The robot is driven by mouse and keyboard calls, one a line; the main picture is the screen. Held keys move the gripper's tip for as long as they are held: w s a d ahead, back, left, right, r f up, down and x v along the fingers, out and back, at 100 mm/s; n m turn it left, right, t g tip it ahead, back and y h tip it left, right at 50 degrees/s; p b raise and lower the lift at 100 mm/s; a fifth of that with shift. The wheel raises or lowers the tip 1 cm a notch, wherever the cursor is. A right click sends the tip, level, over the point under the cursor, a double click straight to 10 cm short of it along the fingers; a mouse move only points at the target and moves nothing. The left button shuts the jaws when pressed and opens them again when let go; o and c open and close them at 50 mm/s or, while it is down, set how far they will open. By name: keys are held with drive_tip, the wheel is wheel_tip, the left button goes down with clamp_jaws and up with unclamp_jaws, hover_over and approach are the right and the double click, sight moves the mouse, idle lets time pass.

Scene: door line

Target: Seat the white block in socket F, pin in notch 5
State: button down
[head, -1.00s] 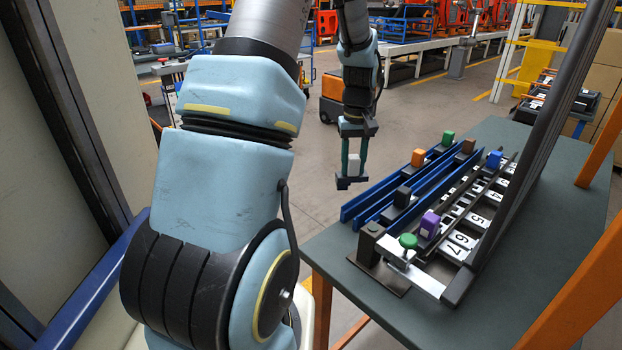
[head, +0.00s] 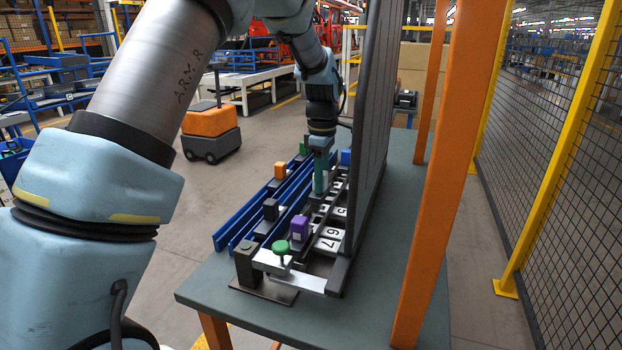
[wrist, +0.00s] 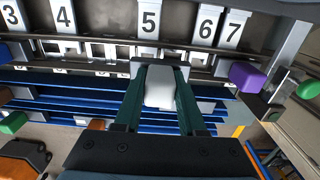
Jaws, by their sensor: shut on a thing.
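My gripper (wrist: 160,95) is shut on the white block (wrist: 160,88), which sits between its two green fingers in the wrist view. In the picture the block lies just below the number 5 plate (wrist: 148,18), by the dark rail of the notch line (wrist: 100,41). I cannot tell whether the block touches the rail or its pin is in a notch. In the head view my gripper (head: 320,175) is down over the door line, and the block is not clearly seen there. No letter F is readable, so I cannot pick out that socket.
A purple block (head: 299,227) stands near numbers 6 and 7, by a green knob (head: 280,247). A blue block (head: 346,157) stands farther along. Black (head: 270,209) and orange (head: 280,170) blocks stand among the blue rails. A tall grey panel (head: 372,120) rises close on the right.

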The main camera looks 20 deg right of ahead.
drive_tip(key=shift+f+b, duration=1.35)
drive_tip(key=shift+f, duration=0.95)
drive_tip(key=shift+c, duration=2)
unclamp_jaws()
drive_tip(key=shift+r, duration=0.1)
wheel_tip(320, 180, up, 11)
drive_tip(key=shift+f+b, duration=0.15)
drive_tip(key=shift+b, duration=0.55)
